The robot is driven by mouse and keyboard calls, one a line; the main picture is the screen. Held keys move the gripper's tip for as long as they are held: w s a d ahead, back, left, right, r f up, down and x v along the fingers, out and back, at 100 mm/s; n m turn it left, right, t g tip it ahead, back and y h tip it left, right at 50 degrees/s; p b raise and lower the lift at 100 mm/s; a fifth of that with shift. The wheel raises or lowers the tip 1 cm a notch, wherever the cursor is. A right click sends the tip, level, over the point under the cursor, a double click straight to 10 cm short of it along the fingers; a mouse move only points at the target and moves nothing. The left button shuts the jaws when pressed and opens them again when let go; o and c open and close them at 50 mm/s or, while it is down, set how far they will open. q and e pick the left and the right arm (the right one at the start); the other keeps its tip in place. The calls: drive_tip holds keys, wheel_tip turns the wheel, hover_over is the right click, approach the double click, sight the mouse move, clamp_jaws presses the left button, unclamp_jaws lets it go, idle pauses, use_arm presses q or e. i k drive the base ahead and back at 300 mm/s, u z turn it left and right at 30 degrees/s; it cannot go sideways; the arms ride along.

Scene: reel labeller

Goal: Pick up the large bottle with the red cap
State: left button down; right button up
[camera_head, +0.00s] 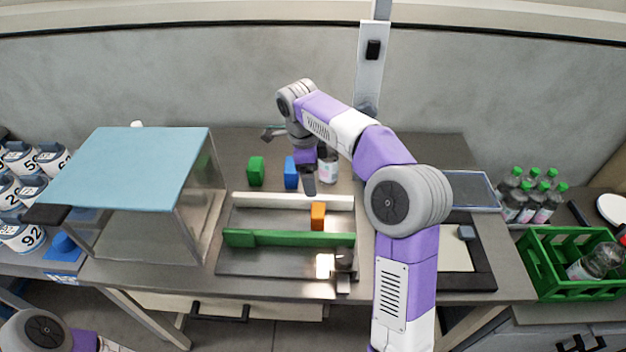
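A large clear bottle (602,261) leans in the green crate (545,262) at the far right, with a pale label. A red cap (622,234) shows at the picture's right edge, by the bottle's upper end; the edge cuts it off. My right arm reaches across the table, and its gripper (309,185) points down over the back of the table, far left of the crate. I see it nearly edge-on, so its opening does not show. A small labelled bottle (328,168) stands right behind it, its top hidden by my arm. My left gripper is out of view; only part of my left arm shows bottom left.
Green (256,171), blue (291,172) and orange (318,215) blocks stand around a metal fixture with a green rail (290,239). A blue-topped clear box (128,168) stands left. Several green-capped bottles (532,197) stand behind the crate. A wall post (370,80) rises at the back.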

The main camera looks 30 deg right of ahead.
sight(605, 257)
drive_tip(key=k, duration=1)
